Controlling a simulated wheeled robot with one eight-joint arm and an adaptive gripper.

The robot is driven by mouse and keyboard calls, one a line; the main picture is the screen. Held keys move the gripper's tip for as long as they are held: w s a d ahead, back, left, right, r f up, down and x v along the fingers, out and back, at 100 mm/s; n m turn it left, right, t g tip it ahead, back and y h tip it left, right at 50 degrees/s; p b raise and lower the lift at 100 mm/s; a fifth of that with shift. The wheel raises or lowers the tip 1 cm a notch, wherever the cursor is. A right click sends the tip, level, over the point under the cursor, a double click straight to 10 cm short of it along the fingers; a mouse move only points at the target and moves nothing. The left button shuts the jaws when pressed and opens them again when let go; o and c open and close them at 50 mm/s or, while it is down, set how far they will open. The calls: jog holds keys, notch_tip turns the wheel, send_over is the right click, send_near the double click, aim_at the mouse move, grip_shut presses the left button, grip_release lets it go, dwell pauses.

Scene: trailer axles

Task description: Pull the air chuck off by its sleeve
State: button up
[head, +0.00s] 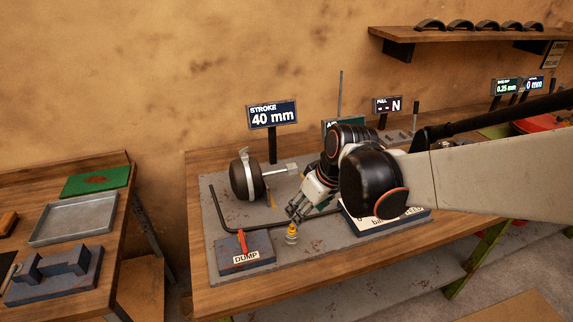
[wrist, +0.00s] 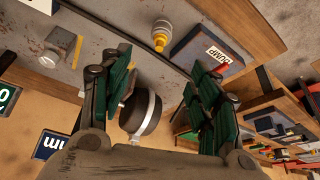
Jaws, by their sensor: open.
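A small yellow and pale-grey fitting, which looks like the air chuck (head: 291,231), stands on the grey plate near its front edge. It also shows in the wrist view (wrist: 160,38), with a yellow collar and a wider round grey end. My gripper (head: 296,212) is just above it in the head view, pointing down and tilted. In the wrist view my gripper (wrist: 158,64) has its green-padded fingers spread wide with nothing between them. The fitting appears beyond the fingertips, roughly midway between them, apart from both. Which part is the sleeve is hard to tell.
A DUMP box (head: 246,252) with a red lever stands left of the fitting. A dark cylinder with a white band (head: 247,176) and a bent dark bar (head: 222,213) lie behind. A display (head: 272,115) reads STROKE 40 mm.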

aim_at(293, 226)
jog(key=b+x, duration=0.4)
jog(key=x, duration=1)
jog(key=shift+f, duration=0.3)
jog(key=shift+c, duration=0.2)
grip_shut()
jog(key=shift+r, duration=0.4)
jog(key=shift+r+p, duration=1.7)
jog(key=shift+r, duration=0.75)
